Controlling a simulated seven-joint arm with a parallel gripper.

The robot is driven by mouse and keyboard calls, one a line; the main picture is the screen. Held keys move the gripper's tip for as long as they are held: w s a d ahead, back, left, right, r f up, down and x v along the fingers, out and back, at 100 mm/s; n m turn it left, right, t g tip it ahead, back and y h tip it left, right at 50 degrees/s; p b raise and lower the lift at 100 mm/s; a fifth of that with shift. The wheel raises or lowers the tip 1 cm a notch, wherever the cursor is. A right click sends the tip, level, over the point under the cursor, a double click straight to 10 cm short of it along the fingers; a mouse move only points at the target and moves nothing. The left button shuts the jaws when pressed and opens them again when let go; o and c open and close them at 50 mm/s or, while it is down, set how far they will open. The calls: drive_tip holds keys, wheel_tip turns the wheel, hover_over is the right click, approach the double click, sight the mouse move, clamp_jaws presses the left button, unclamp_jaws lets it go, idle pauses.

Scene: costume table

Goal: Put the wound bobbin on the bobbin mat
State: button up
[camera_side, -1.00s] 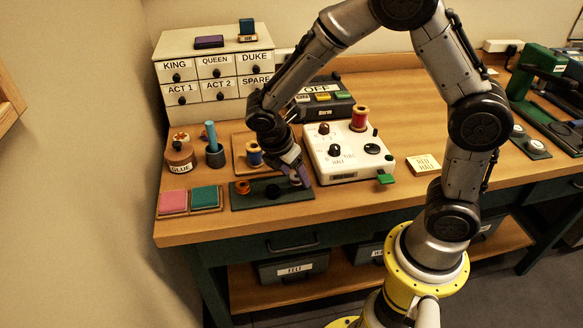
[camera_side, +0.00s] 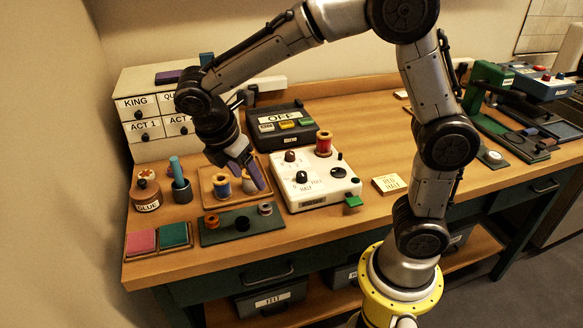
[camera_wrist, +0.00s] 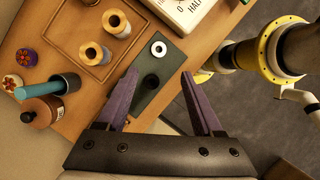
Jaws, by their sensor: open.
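The dark green bobbin mat (camera_side: 217,236) lies near the table's front edge, and part of it shows in the wrist view (camera_wrist: 172,62). A small bobbin with pinkish-purple sides (camera_side: 265,209) stands upright at the mat's right end; from above it is a pale ring with a dark hole (camera_wrist: 158,48). An orange bobbin (camera_side: 211,220) is at the left end, and a black round piece (camera_side: 243,224) is between them. My gripper (camera_side: 255,180), with purple fingers, is open and empty above and behind the mat. In the wrist view its fingers (camera_wrist: 160,75) are spread apart.
Behind the mat, a wooden tray (camera_side: 207,171) holds two thread spools, one blue (camera_side: 222,187). The white winder (camera_side: 322,187) with a red spool (camera_side: 324,143) stands right. Pink and teal pads (camera_side: 174,235), a glue pot (camera_side: 146,192) and a teal-handled tool (camera_side: 176,170) are left.

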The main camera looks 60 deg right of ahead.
drive_tip(key=s+d+r+m+t+y, duration=0.1)
drive_tip(key=s+r+m+t+y, duration=0.1)
drive_tip(key=s+m, duration=0.6)
drive_tip(key=s+d+r+m+t+y, duration=0.2)
drive_tip(key=s+r+m+t, duration=0.1)
drive_tip(key=s+m, duration=0.5)
drive_tip(key=shift+s+r+t, duration=0.15)
drive_tip(key=shift+s+t, duration=0.45)
drive_tip(key=shift+s, duration=0.05)
